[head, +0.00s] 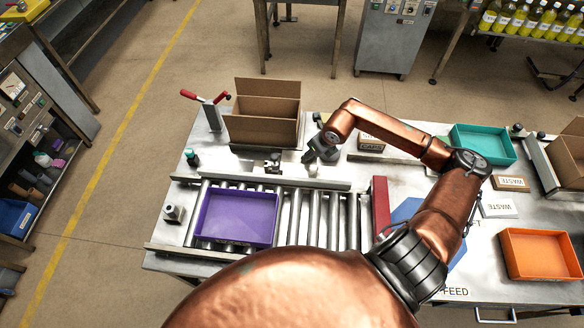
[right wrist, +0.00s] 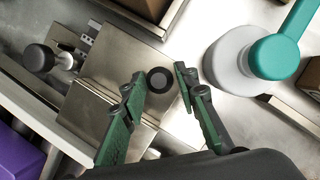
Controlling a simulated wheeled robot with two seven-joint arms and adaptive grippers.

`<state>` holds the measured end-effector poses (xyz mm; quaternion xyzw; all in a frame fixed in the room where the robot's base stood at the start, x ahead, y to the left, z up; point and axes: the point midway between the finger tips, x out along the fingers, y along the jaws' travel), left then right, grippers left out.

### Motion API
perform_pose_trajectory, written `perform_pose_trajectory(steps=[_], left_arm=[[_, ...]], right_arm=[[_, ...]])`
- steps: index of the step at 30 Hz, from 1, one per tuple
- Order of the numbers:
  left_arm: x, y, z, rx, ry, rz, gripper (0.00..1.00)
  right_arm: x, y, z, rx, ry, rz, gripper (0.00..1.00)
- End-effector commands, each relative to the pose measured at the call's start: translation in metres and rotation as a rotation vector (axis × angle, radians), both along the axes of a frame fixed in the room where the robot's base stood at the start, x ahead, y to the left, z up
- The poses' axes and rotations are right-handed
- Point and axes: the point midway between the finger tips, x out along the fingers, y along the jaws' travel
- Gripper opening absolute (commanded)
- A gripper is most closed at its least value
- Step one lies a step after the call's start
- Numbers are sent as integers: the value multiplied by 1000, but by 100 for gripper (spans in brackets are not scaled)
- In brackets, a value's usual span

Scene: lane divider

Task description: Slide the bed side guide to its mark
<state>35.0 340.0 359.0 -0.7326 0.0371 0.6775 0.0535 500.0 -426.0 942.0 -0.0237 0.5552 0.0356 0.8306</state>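What looks like the bed side guide is a long metal rail (head: 300,181) along the back edge of the roller bed; a pale rail (right wrist: 35,112) crosses the left of the right wrist view. My right gripper (head: 312,156) is behind the rail, over the metal table. In the right wrist view its green fingers (right wrist: 157,85) are apart, with a dark round knob (right wrist: 160,80) showing between them beyond a metal plate (right wrist: 95,105). I cannot tell whether they touch the knob. I cannot make out the mark. My left gripper is not in view.
A purple tray (head: 236,218) sits on the rollers (head: 325,220). A cardboard box (head: 264,128) and a red-handled clamp (head: 211,112) stand behind. A teal handle on a pale base (right wrist: 235,65) is right of my fingers. A red block (head: 380,207) stands right of the rollers.

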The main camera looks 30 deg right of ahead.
Motion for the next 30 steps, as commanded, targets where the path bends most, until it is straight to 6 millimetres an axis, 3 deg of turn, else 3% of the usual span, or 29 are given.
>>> perform_pose_trajectory(steps=[11, 30], left_arm=[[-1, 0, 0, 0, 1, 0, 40], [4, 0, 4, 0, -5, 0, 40]], right_arm=[[0, 0, 0, 0, 0, 0, 1], [-15, 12, 0, -1, 2, 1, 0]])
